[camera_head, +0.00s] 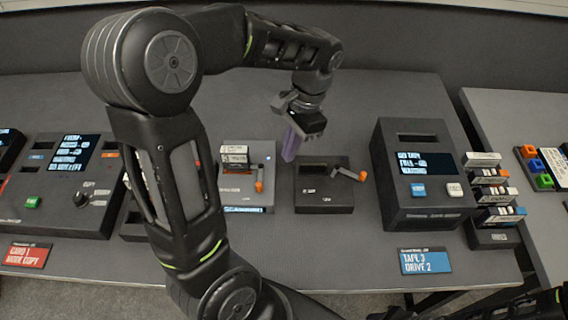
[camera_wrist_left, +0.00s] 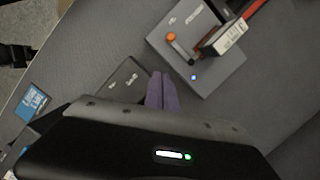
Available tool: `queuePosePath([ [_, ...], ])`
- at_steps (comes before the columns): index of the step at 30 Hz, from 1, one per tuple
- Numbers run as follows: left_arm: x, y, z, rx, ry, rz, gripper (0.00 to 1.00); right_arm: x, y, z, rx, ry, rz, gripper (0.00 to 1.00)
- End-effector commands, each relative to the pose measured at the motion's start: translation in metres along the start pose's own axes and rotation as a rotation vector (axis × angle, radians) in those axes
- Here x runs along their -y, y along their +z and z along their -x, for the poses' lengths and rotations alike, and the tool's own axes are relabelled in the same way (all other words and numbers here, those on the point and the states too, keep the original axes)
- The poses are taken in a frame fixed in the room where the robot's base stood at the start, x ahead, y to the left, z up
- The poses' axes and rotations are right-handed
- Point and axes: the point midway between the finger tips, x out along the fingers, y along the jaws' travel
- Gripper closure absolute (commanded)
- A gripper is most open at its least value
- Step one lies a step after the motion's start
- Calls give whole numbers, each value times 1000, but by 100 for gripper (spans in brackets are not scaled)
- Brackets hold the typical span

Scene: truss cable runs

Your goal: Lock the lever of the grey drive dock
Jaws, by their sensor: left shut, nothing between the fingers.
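The grey drive dock (camera_head: 231,187) stands mid-table with a blue strip on its front. A cartridge (camera_head: 234,158) with a white label sits in its slot and sticks up. Its lever (camera_head: 259,186) has an orange tip, which points toward the table's front. In the left wrist view the dock (camera_wrist_left: 219,77), the orange lever tip (camera_wrist_left: 171,36) and the cartridge (camera_wrist_left: 230,38) show at the upper right. My left gripper (camera_head: 289,152) is shut and empty, its purple fingers (camera_wrist_left: 161,92) above the table near the dock's right side, apart from the lever. My right gripper's fingers do not show.
A darker dock (camera_head: 323,198) with its own orange-tipped lever (camera_head: 350,174) stands just right. A console with a screen (camera_head: 425,170) and a rack of cartridges (camera_head: 492,190) stand farther right. Another console (camera_head: 70,180) is at left. My left arm hides some table between.

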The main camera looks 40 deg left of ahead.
Motion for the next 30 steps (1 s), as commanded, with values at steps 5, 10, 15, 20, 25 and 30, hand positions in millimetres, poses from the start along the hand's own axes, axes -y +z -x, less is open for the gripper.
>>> queuePosePath([
  [5,0,-1,23,-1,-1,-1,100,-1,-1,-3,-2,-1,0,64],
  [10,-1,0,30,0,0,-1,100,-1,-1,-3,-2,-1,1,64],
  [15,-1,0,30,1,0,-1,100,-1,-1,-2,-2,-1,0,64],
  [20,-1,0,30,1,0,-1,100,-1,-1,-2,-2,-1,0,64],
  [25,-1,0,30,1,0,-1,100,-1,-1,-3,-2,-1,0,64],
  [30,-1,0,30,1,0,-1,100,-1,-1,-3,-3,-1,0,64],
])
